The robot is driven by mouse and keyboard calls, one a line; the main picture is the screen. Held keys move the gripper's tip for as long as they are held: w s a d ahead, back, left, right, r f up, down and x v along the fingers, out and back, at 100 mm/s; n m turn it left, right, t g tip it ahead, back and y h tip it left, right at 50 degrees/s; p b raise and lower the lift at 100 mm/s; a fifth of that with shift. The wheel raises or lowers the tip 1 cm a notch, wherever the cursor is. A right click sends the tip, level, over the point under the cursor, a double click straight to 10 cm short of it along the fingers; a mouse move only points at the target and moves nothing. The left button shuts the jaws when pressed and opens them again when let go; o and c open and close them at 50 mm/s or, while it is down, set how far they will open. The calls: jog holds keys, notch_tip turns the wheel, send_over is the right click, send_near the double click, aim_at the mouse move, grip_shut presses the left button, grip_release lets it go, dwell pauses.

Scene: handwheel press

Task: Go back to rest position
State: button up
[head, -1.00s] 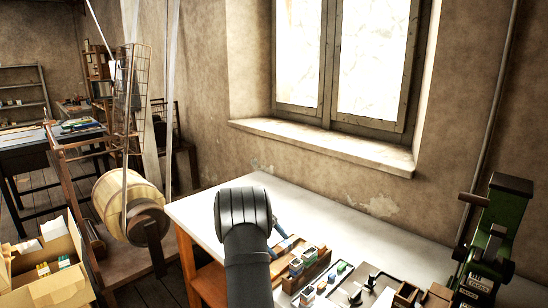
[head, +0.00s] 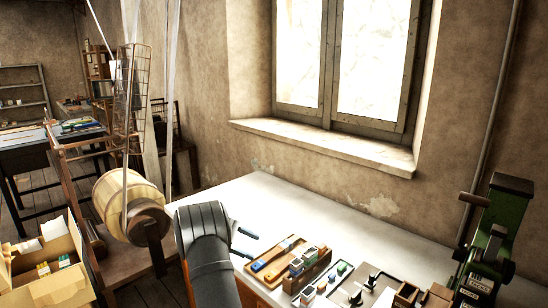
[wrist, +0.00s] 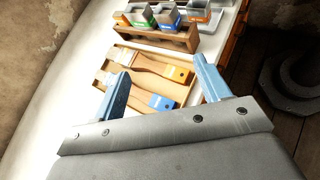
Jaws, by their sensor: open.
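My gripper (head: 244,244) is left of the wooden tray over the white bench in the head view, at the end of my dark arm. Its two blue fingers stand apart with nothing between them. In the wrist view, my gripper (wrist: 160,78) points toward the wooden tray (wrist: 112,97), and the fingers partly cover it. The tray holds wooden tools with orange and blue ends. It also shows in the head view (head: 283,246), beside the gripper and apart from it.
A wooden rack (head: 312,271) holds several small boxes with coloured labels. A green handwheel press (head: 491,245) stands at the bench's right end. The white bench (head: 268,198) is bare toward the window. A cardboard box (head: 50,273) and a wooden drum (head: 126,196) are at left.

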jog(key=shift+w+d+m+y, duration=0.2)
jog(key=shift+d+m, duration=0.25)
jog(key=shift+d, duration=0.3)
jog(key=shift+w+d+m+y, duration=0.2)
jog(key=shift+d+m, duration=0.25)
jog(key=shift+d, duration=0.25)
